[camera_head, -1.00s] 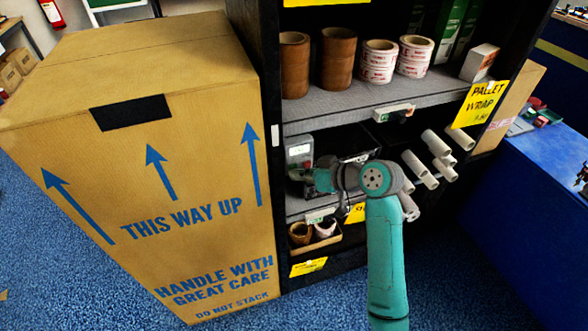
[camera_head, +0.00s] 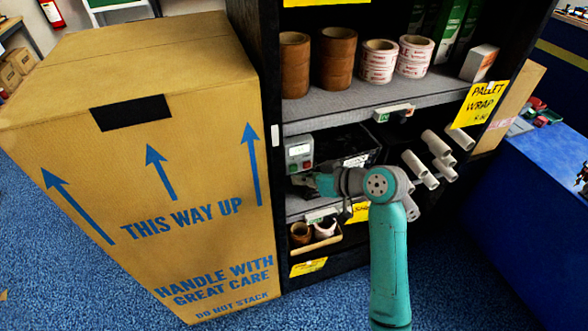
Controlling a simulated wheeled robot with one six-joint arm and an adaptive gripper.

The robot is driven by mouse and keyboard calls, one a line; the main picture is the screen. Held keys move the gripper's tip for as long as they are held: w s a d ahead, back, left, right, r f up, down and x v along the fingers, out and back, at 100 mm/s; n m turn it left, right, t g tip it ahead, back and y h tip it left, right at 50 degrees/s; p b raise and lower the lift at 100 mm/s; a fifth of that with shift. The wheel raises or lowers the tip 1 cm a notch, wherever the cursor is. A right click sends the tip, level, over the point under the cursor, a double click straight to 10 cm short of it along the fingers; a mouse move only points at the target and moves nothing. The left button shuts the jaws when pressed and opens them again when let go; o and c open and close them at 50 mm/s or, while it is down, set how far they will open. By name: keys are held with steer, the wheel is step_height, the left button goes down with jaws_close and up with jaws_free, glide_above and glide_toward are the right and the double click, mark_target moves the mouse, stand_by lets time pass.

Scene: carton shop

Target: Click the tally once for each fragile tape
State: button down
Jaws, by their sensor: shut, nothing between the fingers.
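Rolls of white tape with red print, which look like the fragile tape, stand in two stacks on the upper shelf: a left stack (camera_head: 378,62) and a right stack (camera_head: 414,57). The print is too small to read. A grey device (camera_head: 299,150) with a small display and green and red buttons stands on the lower shelf at the left; it may be the tally. My gripper (camera_head: 297,186) is just below and in front of this device, pointing left, shut and empty. I see no contact between them. Its fingertips are small and dark against the shelf.
Brown tape rolls (camera_head: 336,60) stand left of the white ones. A large carton (camera_head: 150,190) stands close on the left. White tubes (camera_head: 438,145) stick out at the right of the lower shelf. A small tray (camera_head: 318,243) with rolls sits below my gripper.

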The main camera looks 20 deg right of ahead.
steer(key=shift+s, duration=0.1)
steer(key=shift+s, duration=2.4)
steer(key=s+f+m+t+h, duration=0.3)
steer(key=s+f+m+h, duration=0.3)
steer(key=s+f, duration=1.1)
steer(key=s+r+t, duration=0.1)
steer(key=s+r, duration=0.4)
steer(key=s, duration=0.7)
steer(key=s+r+n+t+h, duration=0.1)
steer(key=s+r, duration=0.4)
steer(key=s, duration=0.7)
steer(key=shift+a+h, duration=0.3)
